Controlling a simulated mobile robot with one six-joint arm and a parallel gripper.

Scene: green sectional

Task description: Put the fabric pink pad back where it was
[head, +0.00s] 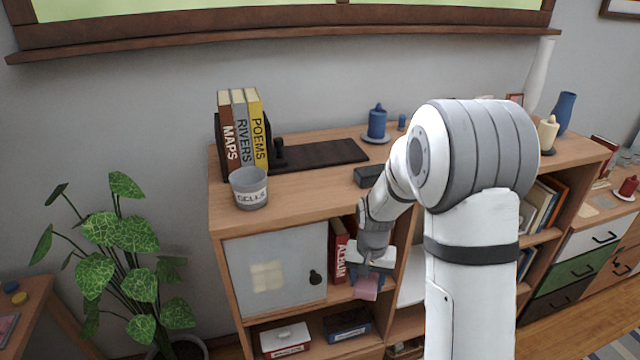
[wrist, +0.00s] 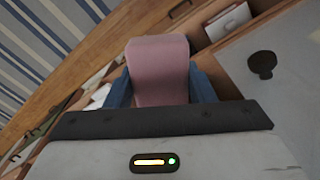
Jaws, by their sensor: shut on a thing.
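The pink fabric pad (head: 366,288) is held by my gripper (head: 368,276) in front of the wooden cabinet (head: 290,218), by the open shelf right of its pale door. In the wrist view the pink pad (wrist: 158,68) fills the space between the two blue fingers of my gripper (wrist: 160,88), which are shut on its sides. The pad looks clear of the shelf boards. Its far end and the shelf behind it are partly hidden by my gripper and arm.
The pale cabinet door (head: 274,270) with a dark knob is closed on the left. A red album (head: 338,250) stands in the open shelf. A white box (head: 286,340) and a dark blue box (head: 348,324) sit below. A grey cup (head: 249,188) stands on top; a plant (head: 125,265) is at left.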

